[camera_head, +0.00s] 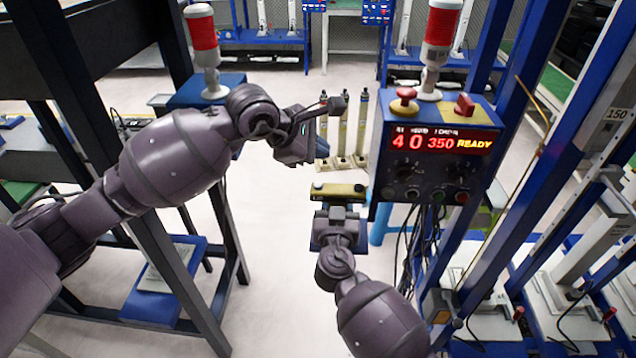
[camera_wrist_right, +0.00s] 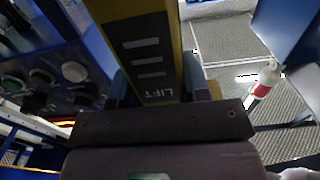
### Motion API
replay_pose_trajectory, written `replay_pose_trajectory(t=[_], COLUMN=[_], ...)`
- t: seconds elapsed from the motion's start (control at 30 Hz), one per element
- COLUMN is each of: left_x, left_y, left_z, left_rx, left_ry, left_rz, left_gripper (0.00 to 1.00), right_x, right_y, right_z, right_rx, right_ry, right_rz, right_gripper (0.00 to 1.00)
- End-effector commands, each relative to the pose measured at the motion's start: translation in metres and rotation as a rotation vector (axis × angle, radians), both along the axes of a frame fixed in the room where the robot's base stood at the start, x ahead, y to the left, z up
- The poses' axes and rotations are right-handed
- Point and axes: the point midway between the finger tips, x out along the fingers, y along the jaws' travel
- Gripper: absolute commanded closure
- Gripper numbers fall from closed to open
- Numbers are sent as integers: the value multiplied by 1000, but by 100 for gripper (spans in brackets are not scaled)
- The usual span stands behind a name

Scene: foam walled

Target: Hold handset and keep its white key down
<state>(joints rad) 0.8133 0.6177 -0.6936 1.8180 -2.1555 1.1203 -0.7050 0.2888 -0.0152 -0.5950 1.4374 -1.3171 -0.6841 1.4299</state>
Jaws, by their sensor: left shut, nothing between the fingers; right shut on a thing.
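The handset (camera_head: 338,189) is a yellow bar in the head view. It sits across the tip of my right gripper (camera_head: 338,208), which is shut on it. In the right wrist view the handset (camera_wrist_right: 147,50) has yellow edges and a dark face with pale bars and the word LIFT, and the fingers of the right gripper (camera_wrist_right: 165,90) press its two sides.
A blue control box (camera_head: 435,160) with a lit display reading 40 350 READY stands just right of the handset. It carries a red button (camera_head: 404,95) and a red-and-white beacon (camera_head: 440,40). Yellowish posts (camera_head: 342,130) stand on the floor behind. Blue frames line the right side.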

Motion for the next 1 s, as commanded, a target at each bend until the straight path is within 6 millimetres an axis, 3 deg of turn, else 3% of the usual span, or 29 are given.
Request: replay_pose_trajectory(t=[0.17,0.2,0.4,0.77,1.0], left_x=[0,0,0,0,0], left_y=[0,0,0,0,0], left_z=[0,0,0,-1,-1], left_rx=[0,0,0,0,0], left_ry=[0,0,0,0,0], left_rz=[0,0,0,0,0], left_gripper=[100,100,100,100,100], right_x=[0,0,0,-5,-38], right_y=[0,0,0,0,0], right_z=[0,0,0,-1,-1], right_rx=[0,0,0,1,3], right_ry=[0,0,0,2,3], right_rz=[0,0,0,0,0], right_gripper=[84,55,28,28,28])
